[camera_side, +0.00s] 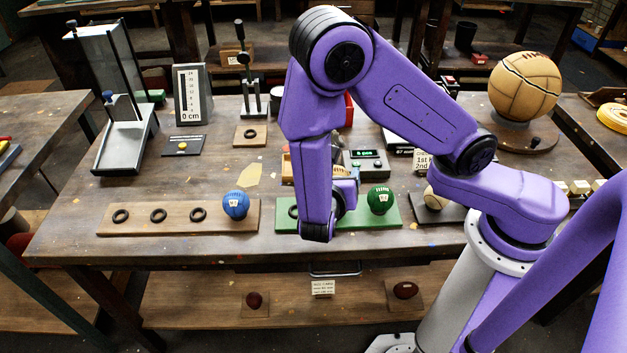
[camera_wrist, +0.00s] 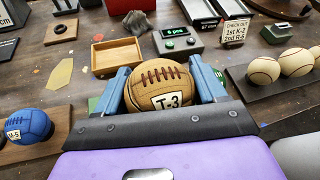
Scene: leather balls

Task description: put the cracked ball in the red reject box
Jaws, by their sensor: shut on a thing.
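A tan ball (camera_wrist: 160,88) with dark stitching and a T-3 label sits between the two blue fingers of my gripper (camera_wrist: 160,74) in the wrist view. The fingers touch it on both sides. I cannot make out a crack on its visible face. In the side view my arm hides most of the gripper and ball, above the green board (camera_side: 395,217). A red box (camera_wrist: 130,5) shows partly at the top edge of the wrist view, beyond the ball. In the side view only a red edge (camera_side: 349,110) shows behind my arm.
A blue ball (camera_side: 235,204) sits on a brown board with three rings. A green ball (camera_side: 381,200) sits on the green board. Pale balls (camera_wrist: 264,71) lie on a dark board. A wooden tray (camera_wrist: 118,56) and a counter (camera_wrist: 178,43) stand between the held ball and the red box.

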